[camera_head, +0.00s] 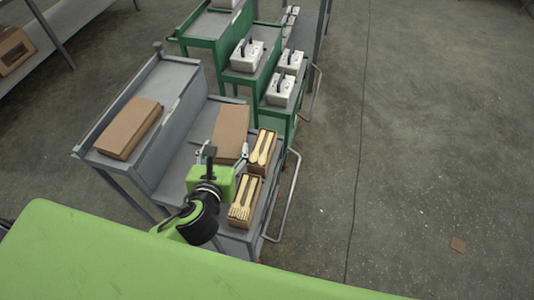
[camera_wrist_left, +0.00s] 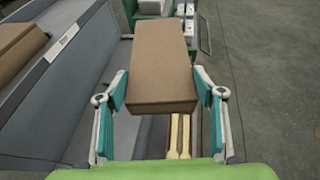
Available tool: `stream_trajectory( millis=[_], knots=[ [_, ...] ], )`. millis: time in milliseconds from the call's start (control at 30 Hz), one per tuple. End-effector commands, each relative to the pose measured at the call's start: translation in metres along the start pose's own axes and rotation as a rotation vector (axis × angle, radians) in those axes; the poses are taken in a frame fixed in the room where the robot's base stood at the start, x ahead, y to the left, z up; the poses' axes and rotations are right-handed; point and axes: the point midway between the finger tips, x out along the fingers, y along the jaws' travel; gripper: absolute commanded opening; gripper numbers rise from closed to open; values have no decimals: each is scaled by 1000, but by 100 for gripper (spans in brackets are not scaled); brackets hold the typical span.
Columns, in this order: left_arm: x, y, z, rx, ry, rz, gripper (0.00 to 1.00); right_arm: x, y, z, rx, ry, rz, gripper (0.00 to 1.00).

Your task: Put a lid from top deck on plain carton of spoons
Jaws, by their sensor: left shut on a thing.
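My left gripper (camera_head: 224,152) is shut on a brown cardboard lid (camera_head: 232,127), its fingers on the two sides; the wrist view shows the same lid (camera_wrist_left: 162,65) between the fingertips. The lid is over the grey cart's lower deck, left of a carton of wooden spoons (camera_head: 262,151). A second carton (camera_head: 243,203), with fork-shaped wooden cutlery, stands nearer, right of my gripper. More brown lids (camera_head: 128,128) lie stacked on the top deck. Part of a carton with light handles (camera_wrist_left: 179,135) shows below the held lid. My right gripper is not in view.
The grey cart has a raised top deck (camera_head: 179,72) and a metal handle (camera_head: 285,205) on its right. Green carts (camera_head: 205,28) with white boxes (camera_head: 246,56) stand behind. The floor at right is open.

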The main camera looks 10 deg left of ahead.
Motion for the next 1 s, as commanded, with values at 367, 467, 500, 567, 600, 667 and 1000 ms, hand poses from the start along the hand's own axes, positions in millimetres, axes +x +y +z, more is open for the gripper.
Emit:
stream_trajectory(
  millis=[367, 467, 500, 567, 600, 667, 1000],
  knots=[
    [42, 37, -48, 65, -2, -159, 46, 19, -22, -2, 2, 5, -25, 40],
    [52, 30, -49, 64, -4, -167, 46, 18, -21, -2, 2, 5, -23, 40],
    [58, 24, -50, 62, -5, -168, 46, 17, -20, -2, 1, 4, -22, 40],
    [69, 14, -52, 61, -5, -167, 46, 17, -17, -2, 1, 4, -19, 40],
    [76, 6, -53, 60, -5, -167, 46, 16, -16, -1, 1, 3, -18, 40],
    [88, -6, -56, 60, -5, -167, 46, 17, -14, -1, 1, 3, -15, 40],
    [148, -54, -91, 63, -2, -168, 46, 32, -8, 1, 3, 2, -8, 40]
  ],
)
